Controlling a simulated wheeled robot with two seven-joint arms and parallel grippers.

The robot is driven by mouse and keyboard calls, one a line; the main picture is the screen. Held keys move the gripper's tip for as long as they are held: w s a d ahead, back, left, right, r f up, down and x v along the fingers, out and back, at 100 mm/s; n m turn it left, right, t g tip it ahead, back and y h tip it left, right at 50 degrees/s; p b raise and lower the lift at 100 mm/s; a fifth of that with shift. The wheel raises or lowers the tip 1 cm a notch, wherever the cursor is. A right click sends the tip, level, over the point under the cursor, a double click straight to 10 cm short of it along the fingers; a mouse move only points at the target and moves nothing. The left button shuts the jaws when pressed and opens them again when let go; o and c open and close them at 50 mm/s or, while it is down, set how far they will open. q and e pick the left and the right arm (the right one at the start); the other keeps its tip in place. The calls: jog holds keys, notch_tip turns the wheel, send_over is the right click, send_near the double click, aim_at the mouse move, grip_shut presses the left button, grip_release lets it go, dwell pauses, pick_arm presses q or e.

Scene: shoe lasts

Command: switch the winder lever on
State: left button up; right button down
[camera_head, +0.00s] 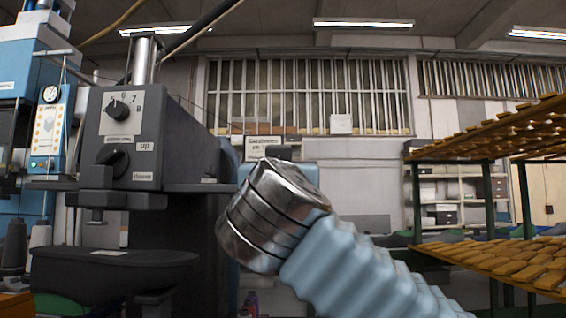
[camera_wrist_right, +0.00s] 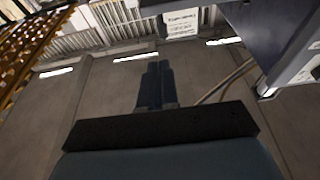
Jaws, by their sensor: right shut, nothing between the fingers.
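I cannot make out a winder lever for certain in either view. In the head view a dark grey machine (camera_head: 165,140) stands at the left, with a numbered dial (camera_head: 118,109) and a black knob (camera_head: 112,158) below it on its front. In the right wrist view my right gripper (camera_wrist_right: 154,68) shows two dark blue fingers held together with nothing between them, pointing toward the barred windows. In the head view the right gripper cannot be clearly made out; a ribbed light blue arm part with a metal end covers the middle. My left gripper is not in view.
A light blue panel with a gauge (camera_head: 50,94) is at the far left. A rack (camera_head: 523,200) with several wooden pieces stands at the right. Shelves (camera_head: 450,170) stand at the back wall. A white sign (camera_wrist_right: 182,22) is beyond the right gripper's fingers.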

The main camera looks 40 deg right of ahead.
jog(key=shift+w, duration=0.1)
jog(key=p+x, duration=0.2)
jog(key=x, duration=0.4)
jog(key=p+x, duration=0.3)
jog(key=x, duration=0.3)
jog(key=shift+w+d+r, duration=0.15)
jog(key=shift+r, duration=0.1)
jog(key=shift+w+d+p, duration=0.45)
jog(key=shift+w, duration=0.1)
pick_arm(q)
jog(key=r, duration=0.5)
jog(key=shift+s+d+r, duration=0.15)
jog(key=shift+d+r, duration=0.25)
